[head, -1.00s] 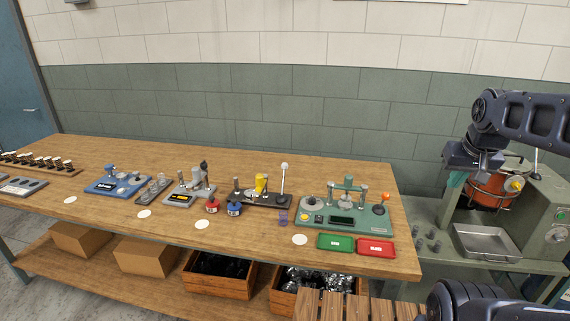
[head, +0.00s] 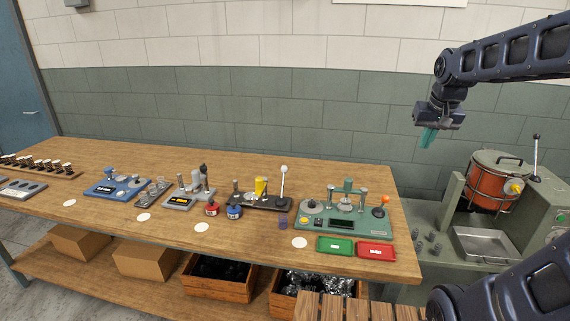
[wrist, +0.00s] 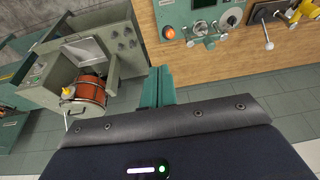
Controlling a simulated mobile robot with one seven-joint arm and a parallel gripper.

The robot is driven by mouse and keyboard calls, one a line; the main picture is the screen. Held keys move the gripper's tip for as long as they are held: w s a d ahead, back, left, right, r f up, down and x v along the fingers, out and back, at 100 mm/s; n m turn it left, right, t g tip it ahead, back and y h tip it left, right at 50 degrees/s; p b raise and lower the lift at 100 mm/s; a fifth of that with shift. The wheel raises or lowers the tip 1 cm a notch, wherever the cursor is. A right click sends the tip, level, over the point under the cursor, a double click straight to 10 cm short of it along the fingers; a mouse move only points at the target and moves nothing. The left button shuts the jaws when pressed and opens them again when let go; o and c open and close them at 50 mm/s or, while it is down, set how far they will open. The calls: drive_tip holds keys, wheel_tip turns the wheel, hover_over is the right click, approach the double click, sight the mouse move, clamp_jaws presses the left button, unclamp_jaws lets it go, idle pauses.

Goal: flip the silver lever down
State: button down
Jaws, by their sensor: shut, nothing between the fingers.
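Two upright silver levers show; I cannot tell which one the task means. One has a dark knob (head: 536,155) and stands on the green machine at the right, beside the orange drum (head: 488,187). The other has a white ball (head: 283,184) and stands on a black fixture (head: 262,202) on the wooden table; it also shows in the wrist view (wrist: 266,34). My gripper (head: 428,137) has teal fingers, shut and empty. It hangs in the air in front of the wall, above and between the table and the drum machine, apart from both levers.
A green fixture (head: 343,215) with an orange knob stands at the right end of the table (head: 150,232). Green (head: 335,247) and red (head: 375,251) trays lie in front of it. A metal tray (head: 480,243) sits below the drum. The air around my gripper is clear.

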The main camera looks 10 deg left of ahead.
drive_tip(key=w+a+f+n+g, duration=0.1)
drive_tip(key=w+a+g, duration=0.1)
drive_tip(key=w+a, duration=1.8)
drive_tip(key=w+a+f, duration=0.4)
drive_tip(key=a+f, duration=0.1)
drive_tip(key=a, duration=0.3)
drive_tip(key=w+a+f+g, duration=0.1)
drive_tip(key=w+a+f, duration=0.3)
drive_tip(key=a+f, duration=0.2)
drive_tip(key=w+a+f, duration=0.4)
drive_tip(key=a+f, duration=0.1)
drive_tip(key=a, duration=0.6)
drive_tip(key=shift+f+n+g, duration=0.3)
drive_tip(key=shift+w+f, duration=0.1)
drive_tip(key=s+f, duration=0.3)
drive_tip(key=f, duration=0.5)
drive_tip(key=shift+s+d+f, duration=0.15)
drive_tip(key=shift+s+f, duration=0.1)
drive_tip(key=shift+s, duration=0.1)
